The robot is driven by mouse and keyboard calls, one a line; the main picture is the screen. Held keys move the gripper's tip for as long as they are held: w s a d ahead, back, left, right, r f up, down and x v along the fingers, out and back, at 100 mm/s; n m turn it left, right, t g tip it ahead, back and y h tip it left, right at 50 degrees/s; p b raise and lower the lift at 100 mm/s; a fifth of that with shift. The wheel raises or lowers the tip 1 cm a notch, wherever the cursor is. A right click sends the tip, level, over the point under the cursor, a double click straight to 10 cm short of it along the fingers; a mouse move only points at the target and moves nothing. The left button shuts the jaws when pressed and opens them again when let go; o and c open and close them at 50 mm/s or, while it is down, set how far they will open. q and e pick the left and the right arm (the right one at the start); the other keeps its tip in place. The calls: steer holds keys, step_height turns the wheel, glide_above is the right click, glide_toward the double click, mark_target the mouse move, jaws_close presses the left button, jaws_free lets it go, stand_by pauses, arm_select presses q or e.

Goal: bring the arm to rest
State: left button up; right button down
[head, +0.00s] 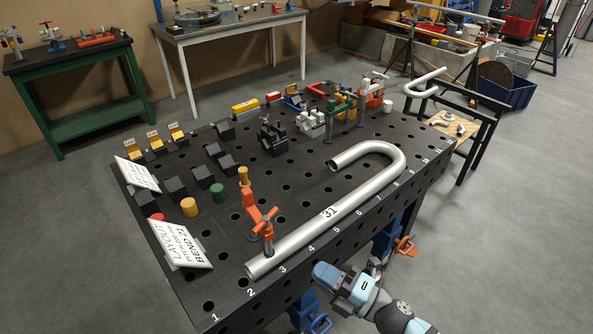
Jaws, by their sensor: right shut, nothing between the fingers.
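My right arm (392,312) comes in from the lower right, in front of the table's near edge. My right gripper (374,267) is shut and empty; its fingers are small and partly hard to make out against the table's side. It is apart from the bent silver pipe (315,222), marked 31, which lies on the black perforated table (300,190) with its U-bend at the right. An orange clamp (264,228) stands at the pipe's near left end. My left gripper is not in view.
Several black blocks (203,176), coloured pegs (189,207) and a white layout sign (180,243) stand on the table's left. More clamps (345,103) are at the back. Blue and orange clamps (404,246) hang below the near edge.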

steer(key=s+d+f+m+h+p, duration=0.2)
steer(key=s+d+f+m+h, duration=0.4)
steer(key=m, duration=0.7)
steer(key=s+d+f+m+h+p, duration=0.2)
steer(key=s+d+f+m+h, duration=0.4)
steer(key=m, duration=0.7)
steer(key=shift+s+g+h+p, duration=0.4)
steer(key=shift+s+h, duration=0.3)
steer(key=shift+h, duration=0.1)
